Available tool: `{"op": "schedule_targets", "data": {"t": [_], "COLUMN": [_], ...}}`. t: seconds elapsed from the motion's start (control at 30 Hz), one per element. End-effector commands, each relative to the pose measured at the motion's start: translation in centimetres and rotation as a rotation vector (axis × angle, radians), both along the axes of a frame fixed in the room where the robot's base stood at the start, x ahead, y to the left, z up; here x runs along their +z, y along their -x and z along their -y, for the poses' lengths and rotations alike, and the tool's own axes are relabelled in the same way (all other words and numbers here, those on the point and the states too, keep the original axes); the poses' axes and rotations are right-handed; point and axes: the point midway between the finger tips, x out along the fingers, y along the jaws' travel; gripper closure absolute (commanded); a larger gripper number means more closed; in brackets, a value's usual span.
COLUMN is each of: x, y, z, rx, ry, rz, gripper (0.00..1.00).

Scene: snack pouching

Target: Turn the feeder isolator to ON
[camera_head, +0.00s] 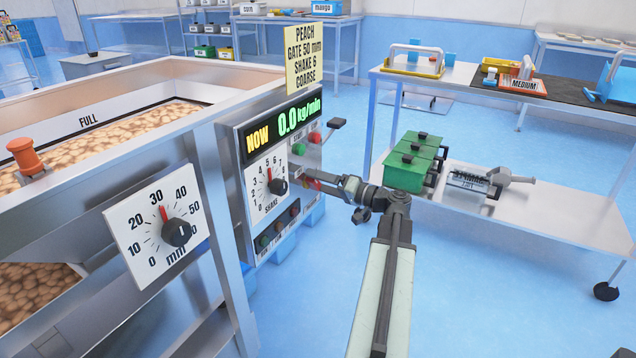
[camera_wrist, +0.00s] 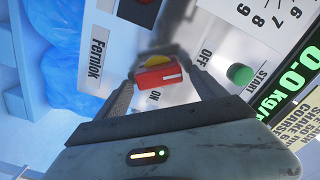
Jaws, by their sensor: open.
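The feeder isolator is a red handle (camera_wrist: 160,79) on a yellow base, seen in the wrist view on the light panel face. The word OFF stands to its right and ON below it. A white mark shows on the handle, but I cannot tell for sure which word it points to. My gripper (camera_wrist: 160,73) is open, with one finger on each side of the handle. I cannot tell whether either finger touches it. In the head view my gripper (camera_head: 308,178) is at the right side of the control panel (camera_head: 240,165) and mostly hides the isolator.
The green START button (camera_wrist: 239,75) is close to the right finger. The display (camera_head: 283,128) reads 0.0 kg/min. The SHAKE dial (camera_head: 278,187) is left of my gripper; the gate dial (camera_head: 176,232) is farther left. A trolley (camera_head: 545,215) with green boxes stands at right.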

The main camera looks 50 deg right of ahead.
Motion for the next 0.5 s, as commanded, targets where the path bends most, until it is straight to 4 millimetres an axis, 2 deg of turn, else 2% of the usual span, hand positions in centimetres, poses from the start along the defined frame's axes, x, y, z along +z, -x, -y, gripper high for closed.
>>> {"op": "schedule_targets", "data": {"t": [0.27, 0.37, 0.5], "x": [-0.01, 0.0, -0.01], "y": [-0.42, -0.41, -0.42], "z": [-0.15, -0.16, -0.17], "rx": [0.001, 0.001, 0.001], "ry": [0.0, 0.0, 0.0], "rz": [-0.001, -0.001, -0.001], "gripper": [0.2, 0.42, 0.81]}}
